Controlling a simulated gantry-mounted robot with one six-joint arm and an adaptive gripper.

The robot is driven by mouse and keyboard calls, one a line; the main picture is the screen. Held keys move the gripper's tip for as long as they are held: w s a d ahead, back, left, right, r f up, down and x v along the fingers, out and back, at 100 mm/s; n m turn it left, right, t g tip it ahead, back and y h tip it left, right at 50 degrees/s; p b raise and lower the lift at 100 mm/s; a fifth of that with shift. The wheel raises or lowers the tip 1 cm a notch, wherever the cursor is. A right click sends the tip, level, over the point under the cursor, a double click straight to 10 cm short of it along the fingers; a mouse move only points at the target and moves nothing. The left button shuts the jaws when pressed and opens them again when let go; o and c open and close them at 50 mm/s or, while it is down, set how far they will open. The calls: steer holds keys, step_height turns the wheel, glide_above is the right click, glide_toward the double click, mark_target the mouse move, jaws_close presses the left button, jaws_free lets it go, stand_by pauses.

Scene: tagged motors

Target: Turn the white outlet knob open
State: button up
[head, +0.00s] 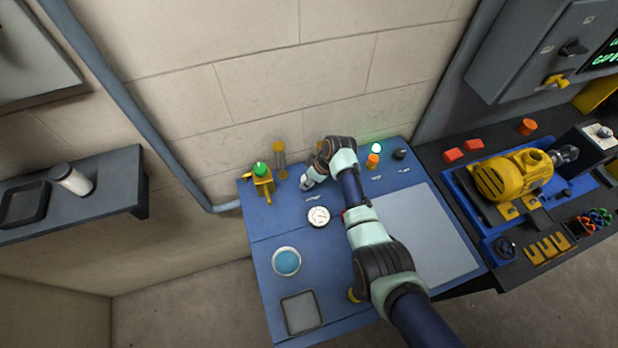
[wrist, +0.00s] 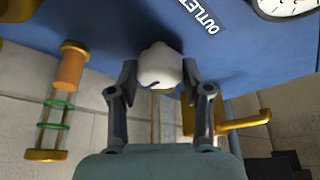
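The white outlet knob (wrist: 160,66) shows in the wrist view, on the blue panel beside the "OUTLET" label (wrist: 197,14). It sits between the two fingers of my gripper (wrist: 160,78). Both fingertips lie against its sides with no clear gap. A small dark mark shows on the knob's near face. In the head view my gripper (head: 307,183) is low over the back of the blue bench (head: 262,236), and I cannot clearly tell the knob from the fingers there.
A white dial gauge (head: 318,216) is close to the gripper. A yellow fitting with a green top (head: 262,184) and a clear sight tube (head: 280,160) stand left. A lit green lamp (head: 376,148) is right. A blue round dish (head: 286,261) and grey tray (head: 301,312) lie in front.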

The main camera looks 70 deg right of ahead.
steer(key=c, duration=0.4)
steer(key=m+p, duration=0.1)
steer(key=m+h+p, duration=0.1)
steer(key=m, duration=0.1)
steer(key=shift+a+r+m+p, duration=0.15)
steer(key=shift+m+p, duration=0.15)
steer(key=m+g+h+p, duration=0.1)
steer(key=m+h, duration=0.1)
steer(key=m, duration=0.2)
steer(key=shift+w+m, duration=0.1)
steer(key=shift+m, duration=0.2)
steer(key=m, duration=0.1)
steer(key=m+g, duration=0.1)
steer(key=m, duration=0.1)
steer(key=m+g+h, duration=0.1)
steer(key=m, duration=0.1)
steer(key=shift+w+a+f, duration=0.1)
steer(key=shift+f, duration=0.15)
steer(key=shift+m+g+b, duration=0.9)
steer(key=shift+m+b, duration=0.55)
steer(key=shift+m, duration=0.95)
